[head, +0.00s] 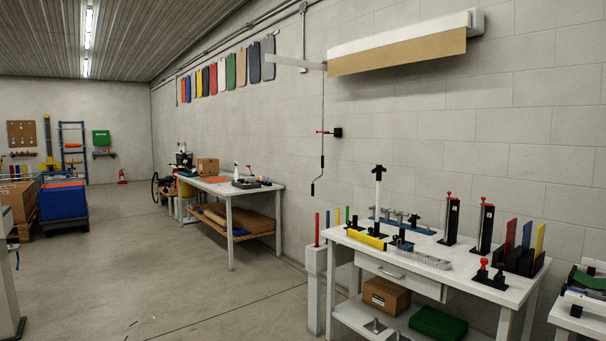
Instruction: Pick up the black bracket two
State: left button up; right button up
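A white workbench (437,254) stands at the right against the block wall. Two tall black upright pieces with red tops stand at its back, one on the left (452,221) and one on the right (486,229). A low black piece with a red knob (491,274) sits near the bench's front right edge. Small dark pieces (402,242) sit around the bench's left middle. I cannot tell which of these is black bracket two. Neither of my grippers is in view.
A yellow bar (366,239) and a rack of coloured plates (520,250) share the bench. A cardboard box (386,297) and green case (438,325) sit on its lower shelf. Another table (232,188) stands farther back. The floor (190,290) at left-centre is largely clear.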

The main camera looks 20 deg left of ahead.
aim_at(377, 169)
jog(key=i+u, duration=0.1)
jog(key=u, duration=0.15)
jog(key=i+j+u, duration=0.25)
jog(key=i, duration=0.85)
jog(key=i+j+u, duration=0.1)
jog(key=i+u, duration=0.15)
jog(key=i, duration=0.85)
